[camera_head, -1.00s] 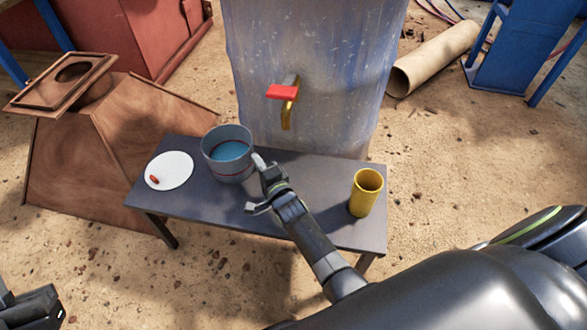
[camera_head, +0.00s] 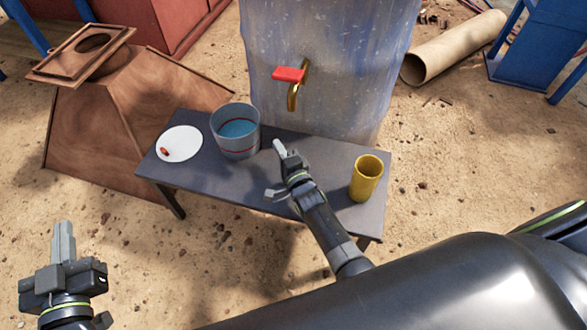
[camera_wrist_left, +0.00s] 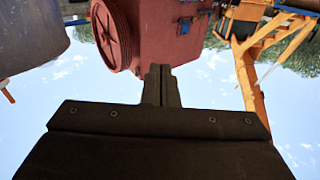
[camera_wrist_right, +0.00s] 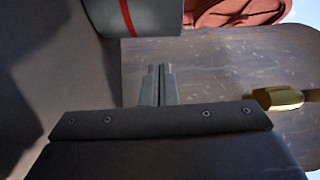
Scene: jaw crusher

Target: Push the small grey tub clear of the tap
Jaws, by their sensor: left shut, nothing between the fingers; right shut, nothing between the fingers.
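The small grey tub (camera_head: 238,144) stands upright on the dark table, with blue inside and a red band. It lies left of the tap, which has a red handle (camera_head: 287,74) and a brass spout (camera_head: 293,98). The tub's side also shows in the right wrist view (camera_wrist_right: 155,18), with the brass spout at right (camera_wrist_right: 278,98). My right gripper (camera_head: 278,148) is shut and empty, over the table just right of the tub, with a small gap. My left gripper (camera_head: 64,238) is shut and empty, off the table at lower left.
A white plate (camera_head: 186,140) with a small reddish item (camera_head: 165,151) lies left of the tub. A yellow cup (camera_head: 365,180) stands near the table's right end. The large translucent barrel (camera_head: 330,55) rises behind the table (camera_head: 215,185). The table's front middle is clear.

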